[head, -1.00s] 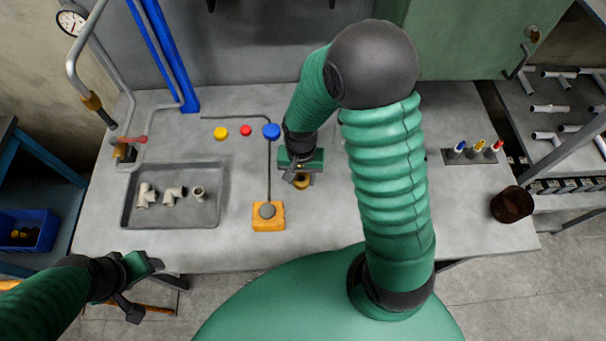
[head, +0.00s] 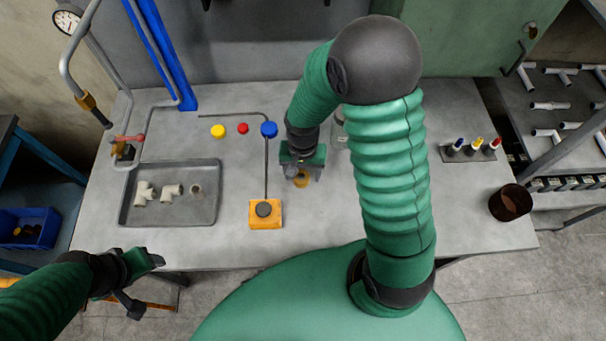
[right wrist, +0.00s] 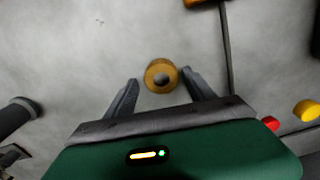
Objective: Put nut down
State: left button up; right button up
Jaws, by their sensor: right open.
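The nut is a brass-coloured ring with a dark hole (head: 301,179). It appears to rest flat on the grey table, and it also shows in the right wrist view (right wrist: 161,75). My right gripper (head: 302,175) is over the nut with its jaws apart. In the right wrist view, its two dark fingers (right wrist: 160,85) stand on either side of the nut's near edge, with visible gaps. My left gripper (head: 142,268) hangs off the table's front left edge; its jaw state is unclear.
An orange button box (head: 266,215) stands left of the nut, with a thin conduit behind it. A grey tray (head: 205,213) with pale pipe fittings is farther left. Yellow, red and blue buttons (head: 269,130) sit behind. A brown cup (head: 508,203) stands at the right edge.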

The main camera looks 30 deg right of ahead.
aim_at(301, 171)
jog(key=r, duration=0.2)
jog(key=w+r, duration=0.1)
jog(key=r, duration=0.1)
jog(key=shift+d+p, duration=0.1)
jog(key=shift+p, duration=0.2)
notch_tip(301, 171, up, 8)
jog(key=p, duration=0.1)
pick_arm(q)
notch_tip(301, 171, up, 2)
jog(key=shift+d+r, duration=0.1)
jog(key=shift+d, duration=0.05)
pick_arm(e)
jog(key=s+a+f+n+t, duration=0.1)
jog(key=s+a+n+t, duration=0.1)
jog(key=s+a+n, duration=0.2)
jog(key=n, duration=0.3)
jog(key=shift+s+a+n+t, duration=0.3)
jog(key=shift+s+n+t, duration=0.1)
pick_arm(q)
jog(key=shift+w, duration=0.35)
jog(key=shift+c, duration=0.2)
pick_arm(e)
jog(key=shift+w+f, duration=0.1)
jog(key=shift+w, duration=0.15)
